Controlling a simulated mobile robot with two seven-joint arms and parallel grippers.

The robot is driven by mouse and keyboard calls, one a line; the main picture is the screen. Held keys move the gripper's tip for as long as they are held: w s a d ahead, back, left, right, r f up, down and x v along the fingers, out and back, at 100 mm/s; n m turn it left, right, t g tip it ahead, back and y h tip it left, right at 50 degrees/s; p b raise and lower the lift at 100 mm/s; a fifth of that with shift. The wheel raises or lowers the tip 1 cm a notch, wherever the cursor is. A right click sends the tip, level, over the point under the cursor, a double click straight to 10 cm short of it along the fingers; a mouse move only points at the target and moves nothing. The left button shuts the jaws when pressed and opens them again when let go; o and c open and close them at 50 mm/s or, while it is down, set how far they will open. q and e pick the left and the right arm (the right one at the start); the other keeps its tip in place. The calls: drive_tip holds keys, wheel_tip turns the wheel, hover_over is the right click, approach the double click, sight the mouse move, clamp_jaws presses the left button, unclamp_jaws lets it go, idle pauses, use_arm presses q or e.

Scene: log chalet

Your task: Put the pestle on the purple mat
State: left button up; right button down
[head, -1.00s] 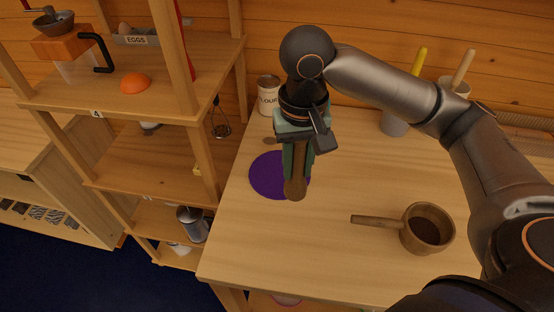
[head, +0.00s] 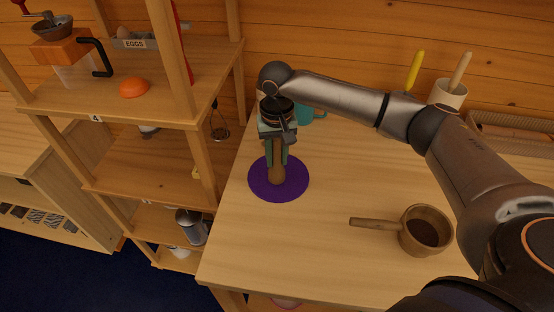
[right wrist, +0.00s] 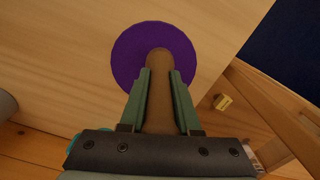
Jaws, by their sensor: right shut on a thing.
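The wooden pestle (head: 276,176) is held between the green fingers of my right gripper (head: 276,160), its rounded end pointing down. The purple mat (head: 294,187) is a flat round disc near the left edge of the table. The pestle's end is over the mat; I cannot tell whether it touches. In the right wrist view the pestle (right wrist: 159,95) lies between both fingers of the gripper (right wrist: 162,74), its tip seen against the middle of the purple mat (right wrist: 128,57). My left gripper is out of view.
A teal object (head: 313,112), partly hidden, is behind the arm. A utensil crock (head: 447,93) is at the back. A wooden shelf (head: 150,160) borders the table's left. The table's front is clear.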

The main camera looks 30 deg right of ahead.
drive_tip(key=shift+f, duration=0.85)
drive_tip(key=shift+f, duration=0.15)
drive_tip(key=c, duration=0.6)
unclamp_jaws()
wheel_tip(320, 180, up, 12)
drive_tip(key=shift+r+b, duration=0.2)
drive_tip(key=shift+b, duration=0.1)
